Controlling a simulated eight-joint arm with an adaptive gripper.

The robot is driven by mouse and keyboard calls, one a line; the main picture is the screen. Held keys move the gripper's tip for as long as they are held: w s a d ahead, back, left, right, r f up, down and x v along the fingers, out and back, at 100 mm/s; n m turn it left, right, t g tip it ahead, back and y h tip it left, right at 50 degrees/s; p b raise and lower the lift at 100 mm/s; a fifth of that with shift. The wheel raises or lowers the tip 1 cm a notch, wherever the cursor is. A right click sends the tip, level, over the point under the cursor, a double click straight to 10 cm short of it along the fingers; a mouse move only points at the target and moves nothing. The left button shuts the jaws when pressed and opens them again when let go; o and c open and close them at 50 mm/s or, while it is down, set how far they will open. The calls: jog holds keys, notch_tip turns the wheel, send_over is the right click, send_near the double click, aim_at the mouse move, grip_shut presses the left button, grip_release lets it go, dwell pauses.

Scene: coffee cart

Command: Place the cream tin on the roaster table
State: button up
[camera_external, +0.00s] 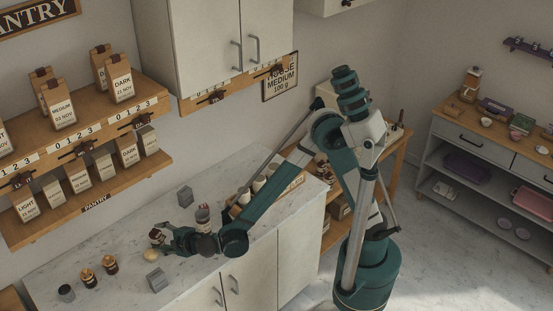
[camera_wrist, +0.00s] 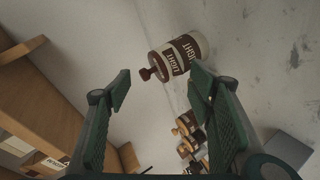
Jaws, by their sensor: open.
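A cream canister with a brown band (camera_wrist: 187,52), marked LIGHT, lies between and beyond my fingertips in the wrist view. It has a brown knobbed lid. I take it for the cream tin, but cannot tell whether it is one piece. In the external view a brown-and-white container (camera_external: 157,236) shows at my gripper (camera_external: 163,243) over the marble counter (camera_external: 235,180). My gripper (camera_wrist: 160,84) is open, its fingers apart with a gap to the canister. A wooden table (camera_external: 391,150) behind my arm may be the roaster table; my arm hides much of it.
Several brown-lidded jars (camera_external: 88,278) and grey blocks (camera_external: 157,280) stand on the counter near my gripper. Another container (camera_external: 202,214) stands just right of it. Wooden shelves with coffee bags (camera_external: 62,103) and a wall cupboard (camera_external: 208,45) overhang the back.

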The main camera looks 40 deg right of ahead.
aim_at(158, 236)
jog(key=n, duration=0.5)
jog(key=shift+s+f, duration=0.1)
jog(key=shift+s, duration=0.15)
jog(key=n, duration=0.6)
jog(key=shift+s+b, duration=0.2)
jog(key=shift+b, duration=0.2)
jog(key=n+b, duration=0.1)
jog(key=n, duration=0.5)
jog(key=shift+s+h, duration=0.15)
jog(key=shift+h, duration=0.25)
jog(key=n, duration=0.4)
jog(key=shift+s+d+n, duration=0.1)
jog(key=shift+s+n, duration=0.05)
jog(key=shift+n, duration=0.25)
jog(key=shift+b+x, duration=0.55)
jog(key=shift+x, duration=0.7)
jog(key=shift+r+b+x, duration=0.1)
jog(key=shift+b+x, duration=0.4)
jog(key=shift+x, duration=0.8)
jog(key=shift+r+b+x, duration=0.15)
jog(key=shift+b+x, duration=0.3)
jog(key=shift+x, duration=0.85)
jog(key=shift+d, duration=0.15)
